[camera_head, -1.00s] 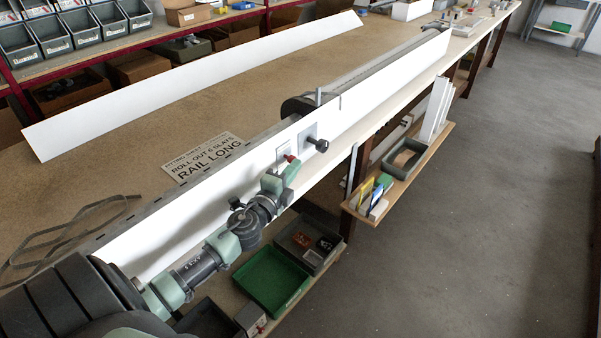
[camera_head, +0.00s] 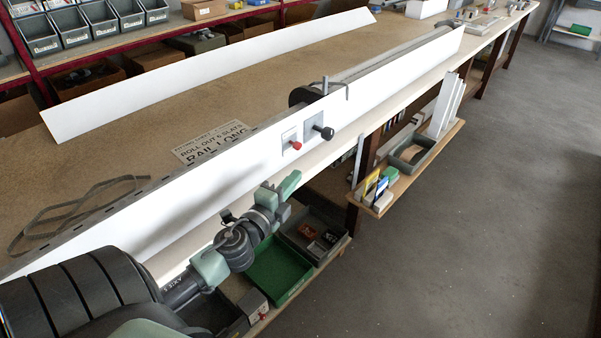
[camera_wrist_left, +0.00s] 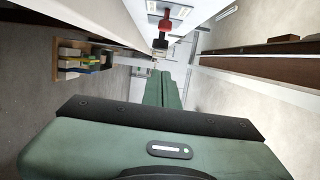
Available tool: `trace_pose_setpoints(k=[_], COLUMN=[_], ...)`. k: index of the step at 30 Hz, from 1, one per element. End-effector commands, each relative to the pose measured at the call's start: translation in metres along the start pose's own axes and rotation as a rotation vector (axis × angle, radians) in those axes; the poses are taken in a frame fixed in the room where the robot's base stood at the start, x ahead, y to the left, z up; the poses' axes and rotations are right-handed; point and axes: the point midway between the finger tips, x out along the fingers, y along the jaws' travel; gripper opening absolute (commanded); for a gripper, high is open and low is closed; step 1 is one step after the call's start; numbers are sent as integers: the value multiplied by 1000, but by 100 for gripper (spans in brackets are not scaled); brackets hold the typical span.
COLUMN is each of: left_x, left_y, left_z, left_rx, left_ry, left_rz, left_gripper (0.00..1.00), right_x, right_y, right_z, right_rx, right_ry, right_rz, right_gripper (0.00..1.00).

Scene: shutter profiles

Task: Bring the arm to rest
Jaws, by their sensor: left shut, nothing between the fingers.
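My left arm comes in from the bottom left in the head view. Its green gripper (camera_head: 290,184) is in front of the long white panel (camera_head: 235,165), below the red knob (camera_head: 296,145) and apart from it. In the left wrist view the two green fingers (camera_wrist_left: 163,90) lie together, with nothing between them. The red knob (camera_wrist_left: 165,24) and the black knob (camera_wrist_left: 161,43) show beyond the fingertips there. In the head view the black knob (camera_head: 327,132) sticks out of a grey plate right of the red one. My right gripper is not in view.
Below the arm, a green tray (camera_head: 280,272) and a grey tray (camera_head: 314,233) stand on a low shelf. A side shelf (camera_head: 408,180) with a bin and small boxes juts out to the right. The grey floor (camera_head: 500,240) at right is clear.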

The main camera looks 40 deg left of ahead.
Motion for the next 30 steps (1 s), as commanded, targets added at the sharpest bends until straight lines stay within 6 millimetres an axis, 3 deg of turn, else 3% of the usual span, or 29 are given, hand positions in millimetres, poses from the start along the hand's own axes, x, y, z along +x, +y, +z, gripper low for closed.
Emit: trace_pose_setpoints(k=[4, 12, 17, 22, 25, 30], left_x=[-11, -14, -30, -84, -125, -185], left_y=[1, 0, 15, 70, 104, 135], left_z=[0, 0, 2, -11, -35, -80], left_rx=[0, -12, -197, -596, -784, -967], left_ry=[0, -8, -125, -384, -511, -636], left_rz=[1, 3, 63, 299, 483, 746], left_gripper=[0, 0, 0, 0, 0, 0], right_x=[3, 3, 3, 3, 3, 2], right_y=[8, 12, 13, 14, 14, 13], right_z=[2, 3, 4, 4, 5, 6], right_rx=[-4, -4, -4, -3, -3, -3], right_ry=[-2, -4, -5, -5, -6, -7], right_rz=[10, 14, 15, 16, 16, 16], right_gripper=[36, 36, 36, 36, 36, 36])
